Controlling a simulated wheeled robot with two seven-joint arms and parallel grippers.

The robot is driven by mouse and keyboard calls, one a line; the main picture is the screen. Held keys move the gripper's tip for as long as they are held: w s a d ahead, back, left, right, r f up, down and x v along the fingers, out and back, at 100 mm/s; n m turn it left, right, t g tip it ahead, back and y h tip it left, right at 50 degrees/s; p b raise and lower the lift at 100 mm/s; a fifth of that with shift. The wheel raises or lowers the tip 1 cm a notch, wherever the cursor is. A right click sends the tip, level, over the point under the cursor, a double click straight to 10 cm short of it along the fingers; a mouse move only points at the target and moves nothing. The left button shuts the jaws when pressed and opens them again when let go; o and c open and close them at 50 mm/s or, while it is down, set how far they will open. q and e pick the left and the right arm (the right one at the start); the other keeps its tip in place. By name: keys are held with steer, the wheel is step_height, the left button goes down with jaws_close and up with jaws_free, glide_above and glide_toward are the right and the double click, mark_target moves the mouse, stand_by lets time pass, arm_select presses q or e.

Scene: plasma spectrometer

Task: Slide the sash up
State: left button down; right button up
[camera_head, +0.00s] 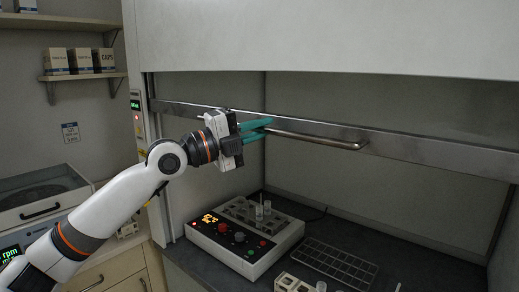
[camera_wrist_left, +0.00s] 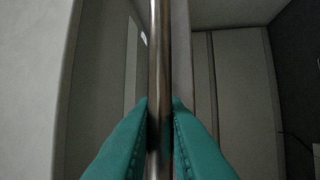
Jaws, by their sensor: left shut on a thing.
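The fume hood sash has a metal bottom rail (camera_head: 430,152) that crosses the hood opening, with a bar handle (camera_head: 330,141) along its front. My left gripper (camera_head: 262,130) comes in from the left, its teal fingers at the left part of the handle. In the left wrist view the handle bar (camera_wrist_left: 160,60) runs between the two teal fingers of the left gripper (camera_wrist_left: 160,125), which are shut on it. The sash rail stands part way up, with open space below it. My right gripper is not in view.
Inside the hood, below the sash, a block heater with lit buttons (camera_head: 236,255) holds small vials. A wire rack (camera_head: 336,262) lies to its right on the dark worktop. Shelves with boxes (camera_head: 82,61) and a centrifuge-like device (camera_head: 40,198) stand at left.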

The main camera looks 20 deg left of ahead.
arm_select(q)
steer(key=shift+r, duration=0.9)
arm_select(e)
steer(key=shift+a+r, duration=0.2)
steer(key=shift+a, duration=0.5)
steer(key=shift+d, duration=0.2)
arm_select(q)
steer(key=c, duration=1.5)
jaws_free()
steer(key=shift+o, duration=0.2)
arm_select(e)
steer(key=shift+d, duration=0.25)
arm_select(q)
steer(key=shift+f, duration=0.1)
